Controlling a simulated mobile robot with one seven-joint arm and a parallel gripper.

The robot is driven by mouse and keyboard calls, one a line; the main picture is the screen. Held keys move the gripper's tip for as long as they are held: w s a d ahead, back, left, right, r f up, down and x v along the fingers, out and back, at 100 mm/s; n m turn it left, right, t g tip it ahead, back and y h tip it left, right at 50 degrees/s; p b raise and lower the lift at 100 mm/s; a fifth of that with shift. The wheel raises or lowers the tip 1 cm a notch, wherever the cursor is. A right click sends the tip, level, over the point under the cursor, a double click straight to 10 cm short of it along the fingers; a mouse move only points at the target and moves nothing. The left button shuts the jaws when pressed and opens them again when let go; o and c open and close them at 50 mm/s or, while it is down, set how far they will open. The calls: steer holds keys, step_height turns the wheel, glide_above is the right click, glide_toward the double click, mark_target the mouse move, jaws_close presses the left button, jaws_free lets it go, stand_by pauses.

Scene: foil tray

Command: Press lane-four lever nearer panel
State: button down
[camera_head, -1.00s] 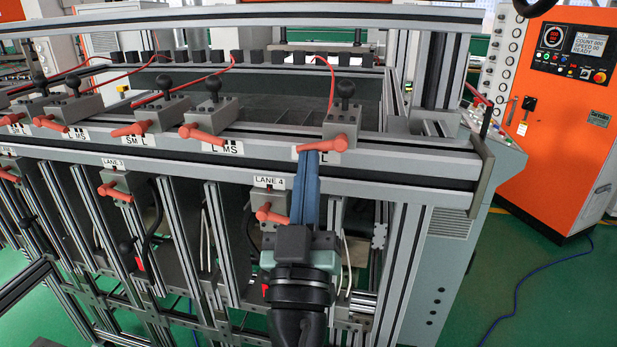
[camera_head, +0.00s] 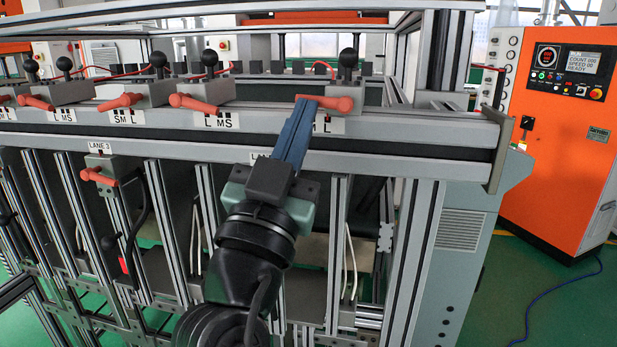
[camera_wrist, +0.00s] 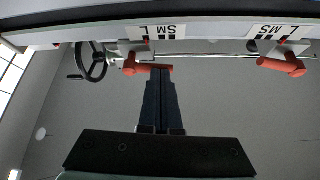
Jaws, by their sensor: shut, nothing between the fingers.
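The lane-four lever nearer the panel (camera_head: 338,104) is a red handle on a grey block at the right end of the upper rail, above an S-M-L label. My gripper (camera_head: 308,106) is shut and empty. Its blue fingers reach up to the lever's left, free end and overlap it in view; I cannot tell whether they press on it. In the wrist view the fingertips (camera_wrist: 160,72) meet the free end of the red lever (camera_wrist: 136,67). The other upper lever (camera_head: 193,103), by an L-MS label, is to the left. My wrist mostly hides the lane 4 sign.
More red levers (camera_head: 120,102) line the rail to the left, and a lower red lever (camera_head: 99,176) is under the lane 3 sign (camera_head: 99,147). An orange control panel (camera_head: 555,130) stands at the right. Vertical metal posts fill the space below the rail.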

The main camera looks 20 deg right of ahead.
steer(key=r+m+g+h+b, duration=0.1)
steer(key=m+g+b, duration=0.2)
steer(key=m, duration=0.2)
steer(key=r+m+g+h+b, duration=0.1)
steer(key=m+g+b, duration=0.2)
steer(key=m, duration=0.3)
steer(key=r+m+g+b, duration=0.2)
steer(key=m+g+b, duration=0.1)
steer(key=m+g, duration=0.1)
steer(key=shift+s+d+m+h, duration=0.2)
steer(key=shift+d+m+h, duration=0.2)
steer(key=shift+m, duration=0.4)
steer(key=shift+b, duration=0.35)
